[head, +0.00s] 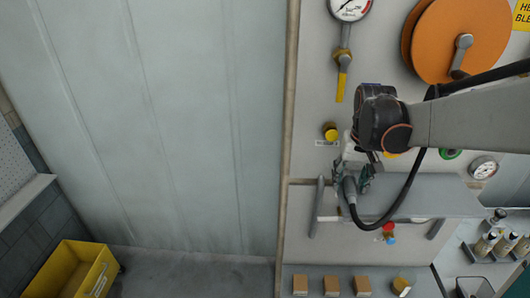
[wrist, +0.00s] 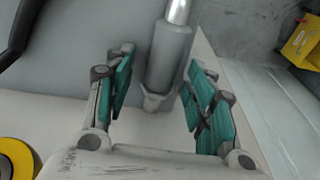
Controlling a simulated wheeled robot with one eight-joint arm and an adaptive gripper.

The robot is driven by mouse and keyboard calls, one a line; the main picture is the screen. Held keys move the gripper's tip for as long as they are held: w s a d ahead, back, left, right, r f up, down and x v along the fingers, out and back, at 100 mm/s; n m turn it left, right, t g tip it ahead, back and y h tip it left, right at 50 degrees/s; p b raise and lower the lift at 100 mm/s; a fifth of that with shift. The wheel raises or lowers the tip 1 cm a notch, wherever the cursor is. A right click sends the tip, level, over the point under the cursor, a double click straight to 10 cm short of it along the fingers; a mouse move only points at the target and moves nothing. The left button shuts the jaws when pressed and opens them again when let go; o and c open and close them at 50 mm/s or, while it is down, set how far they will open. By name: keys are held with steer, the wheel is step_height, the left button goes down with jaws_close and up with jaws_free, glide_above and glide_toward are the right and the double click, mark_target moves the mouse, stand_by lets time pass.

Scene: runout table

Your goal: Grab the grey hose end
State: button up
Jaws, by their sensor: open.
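A grey cylindrical piece, which looks like the grey hose end (wrist: 170,55), stands between my finger pads in the wrist view. It has a bright metal section at the top and sits in a pale holder at its lower end. My gripper (wrist: 159,62) is open, with teal pads on either side of the piece; I see a gap on both sides. In the head view my gripper (head: 357,183) is in front of the panel's left part, by the shelf's left end. I cannot clearly pick out the hose end there.
A grey shelf (head: 430,192) juts from the panel beside my gripper. Above are a yellow knob (head: 330,131), a gauge (head: 349,8) and an orange reel (head: 462,38). Several brown blocks (head: 331,286) line the lower ledge. A yellow crate (head: 75,270) stands lower left.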

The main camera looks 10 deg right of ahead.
steer(key=shift+s+a, duration=0.25)
steer(key=shift+s, duration=0.2)
steer(key=shift+s+r, duration=0.1)
steer(key=shift+s, duration=0.15)
steer(key=shift+c, duration=1.1)
steer(key=shift+s, duration=0.1)
steer(key=c, duration=0.4)
jaws_close()
steer(key=shift+w, duration=0.2)
